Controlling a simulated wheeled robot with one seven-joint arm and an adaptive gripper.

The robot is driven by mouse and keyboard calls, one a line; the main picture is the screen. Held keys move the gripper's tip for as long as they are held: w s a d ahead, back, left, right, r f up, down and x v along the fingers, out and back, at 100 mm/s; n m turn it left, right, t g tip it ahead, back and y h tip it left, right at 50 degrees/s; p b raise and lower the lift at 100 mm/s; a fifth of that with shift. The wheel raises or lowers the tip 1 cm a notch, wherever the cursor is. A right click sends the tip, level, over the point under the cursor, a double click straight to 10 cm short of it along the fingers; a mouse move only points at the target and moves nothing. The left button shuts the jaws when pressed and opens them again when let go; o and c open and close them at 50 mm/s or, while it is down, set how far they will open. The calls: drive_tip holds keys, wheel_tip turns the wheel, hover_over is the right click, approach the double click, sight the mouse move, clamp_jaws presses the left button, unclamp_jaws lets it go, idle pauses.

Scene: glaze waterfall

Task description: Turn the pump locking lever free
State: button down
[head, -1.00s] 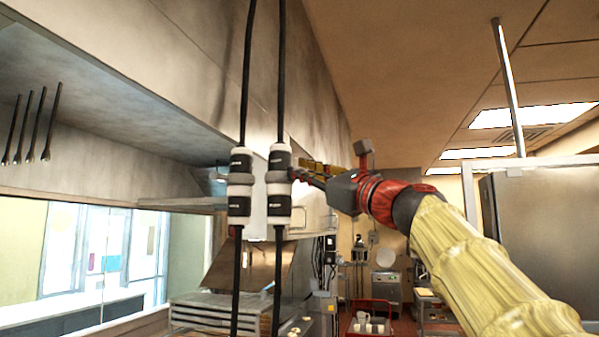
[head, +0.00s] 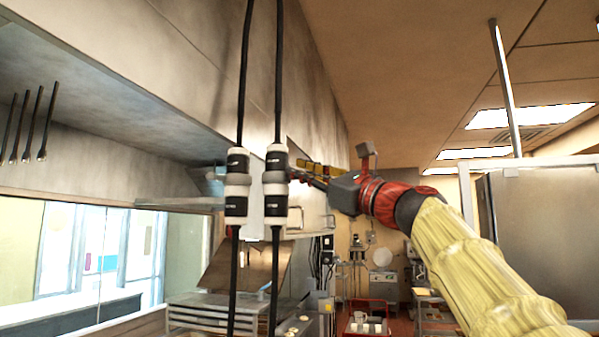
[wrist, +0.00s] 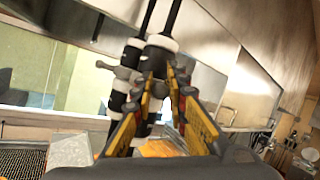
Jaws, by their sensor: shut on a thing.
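Two dark cables hang side by side in the head view, each with a black-and-white coupling with a grey middle band. The right coupling (head: 276,205) is at my gripper (head: 297,174), and the left coupling (head: 236,205) hangs just beside it. In the wrist view, the yellow fingers of my gripper (wrist: 164,76) are shut on the right coupling (wrist: 161,43), whose lower part is partly hidden by them. The left coupling (wrist: 118,102) is behind and to the left, with a grey knob-like part sticking out. I cannot make out a pump or a locking lever.
A steel hood (head: 200,60) slopes behind the cables. A stack of metal trays (head: 205,308) stands below left, and a red cart (head: 368,308) stands farther back. A tall steel cabinet (head: 545,230) is at the right. Open room lies below my arm.

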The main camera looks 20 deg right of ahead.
drive_tip(key=shift+w+d+f, duration=0.35)
drive_tip(key=shift+w+f, duration=0.25)
drive_tip(key=shift+f, duration=0.1)
drive_tip(key=c, duration=2.2)
unclamp_jaws()
drive_tip(key=o, duration=0.4)
drive_tip(key=shift+d+r, duration=0.15)
drive_tip(key=shift+d, duration=0.1)
drive_tip(key=shift+c, duration=0.2)
drive_tip(key=shift+o, duration=0.4)
drive_tip(key=shift+a+r, duration=0.1)
drive_tip(key=shift+s+a+r, duration=0.1)
drive_tip(key=shift+s+r, duration=0.05)
drive_tip(key=shift+s, duration=0.05)
drive_tip(key=shift+s, duration=0.1)
drive_tip(key=v, duration=1.2)
